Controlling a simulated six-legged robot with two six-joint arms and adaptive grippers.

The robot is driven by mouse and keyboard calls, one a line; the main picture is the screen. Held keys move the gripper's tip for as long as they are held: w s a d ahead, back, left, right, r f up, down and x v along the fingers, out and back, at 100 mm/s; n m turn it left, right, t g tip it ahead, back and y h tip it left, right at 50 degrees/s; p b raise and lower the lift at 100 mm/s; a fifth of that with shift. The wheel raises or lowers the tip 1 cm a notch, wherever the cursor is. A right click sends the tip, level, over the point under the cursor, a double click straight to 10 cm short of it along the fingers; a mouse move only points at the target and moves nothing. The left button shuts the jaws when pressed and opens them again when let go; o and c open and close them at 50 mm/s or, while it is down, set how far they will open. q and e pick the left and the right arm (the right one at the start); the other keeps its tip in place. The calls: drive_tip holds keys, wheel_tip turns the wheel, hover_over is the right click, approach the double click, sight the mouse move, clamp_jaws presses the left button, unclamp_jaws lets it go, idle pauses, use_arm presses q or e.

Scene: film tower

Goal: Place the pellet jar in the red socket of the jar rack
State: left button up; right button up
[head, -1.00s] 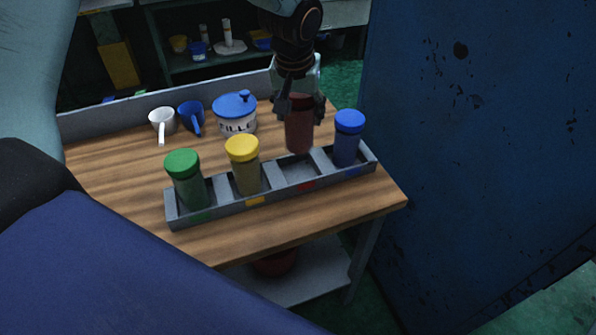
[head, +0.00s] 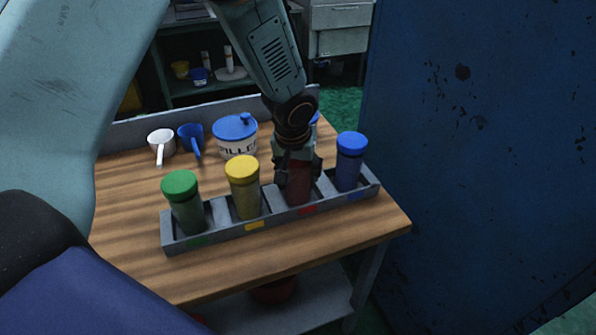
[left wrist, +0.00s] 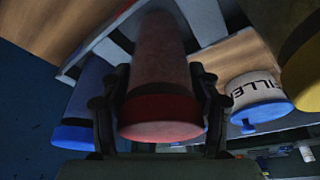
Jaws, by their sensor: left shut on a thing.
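The pellet jar (head: 299,188) is dark red and upright, with its lower end in the red-marked socket of the grey jar rack (head: 228,231). The red label (head: 307,210) is on the rack's front just below it. My left gripper (head: 297,175) is shut on the jar's upper part from above. In the left wrist view the red jar (left wrist: 160,80) stands between the two fingers, its red lid (left wrist: 160,118) nearest the camera. Whether the jar's base touches the socket floor is hidden. My right gripper is not in view.
A green-lidded jar (head: 184,202), a yellow-lidded jar (head: 244,188) and a blue-lidded jar (head: 349,162) stand in the other sockets. Behind are a filler pot (head: 236,137), a blue cup (head: 191,139) and a white cup (head: 161,143). A blue panel (head: 470,150) stands right of the table.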

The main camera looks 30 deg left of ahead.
use_arm(q)
drive_tip(key=shift+w+d+r, duration=0.1)
drive_tip(key=shift+d+r, duration=0.05)
drive_tip(key=shift+d, duration=0.25)
drive_tip(key=o, duration=1.3)
drive_tip(key=shift+a, duration=0.1)
drive_tip(key=o, duration=0.3)
drive_tip(key=shift+a+f, duration=0.2)
drive_tip(key=shift+o, duration=0.8)
drive_tip(key=shift+d, duration=0.2)
drive_tip(key=shift+r, duration=0.1)
